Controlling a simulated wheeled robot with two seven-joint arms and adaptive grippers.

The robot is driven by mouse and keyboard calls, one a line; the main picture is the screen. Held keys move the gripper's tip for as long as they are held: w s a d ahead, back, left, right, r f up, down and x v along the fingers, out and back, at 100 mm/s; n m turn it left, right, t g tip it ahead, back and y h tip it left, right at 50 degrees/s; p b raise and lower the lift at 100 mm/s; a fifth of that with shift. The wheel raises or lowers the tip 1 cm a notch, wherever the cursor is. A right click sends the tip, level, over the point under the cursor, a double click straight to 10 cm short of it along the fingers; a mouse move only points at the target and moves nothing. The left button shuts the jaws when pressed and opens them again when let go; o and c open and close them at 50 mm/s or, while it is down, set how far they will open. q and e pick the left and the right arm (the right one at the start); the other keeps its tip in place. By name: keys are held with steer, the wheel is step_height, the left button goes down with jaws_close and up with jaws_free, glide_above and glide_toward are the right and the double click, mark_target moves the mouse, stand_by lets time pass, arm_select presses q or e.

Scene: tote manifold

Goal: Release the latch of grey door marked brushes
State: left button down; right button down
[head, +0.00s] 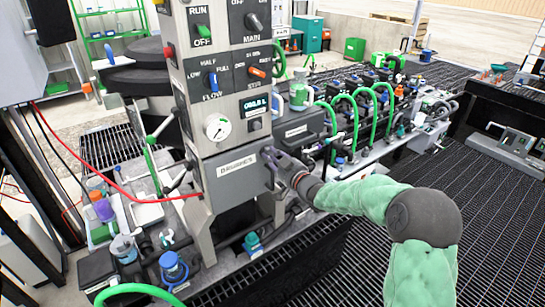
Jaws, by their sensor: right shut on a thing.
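The grey door marked brushes (226,176) is on the front of the grey control column, below the round gauge. It looks closed, flush with the column. My right gripper (269,156) is at the door's upper right edge, reaching in from the right. It is shut on the latch there, and its fingers hide most of the latch. My left gripper is not in view.
A white gauge (217,127) and switch panels sit above the door. A red cable (110,184) crosses left of the column. Green hoses (343,112) and valves line the bench at right. Dark grating floor lies at right.

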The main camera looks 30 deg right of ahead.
steer(key=shift+f, duration=0.1)
steer(key=c, duration=1.1)
jaws_free()
steer(key=shift+o, duration=0.2)
steer(key=s, duration=1.2)
steer(key=shift+d, duration=0.45)
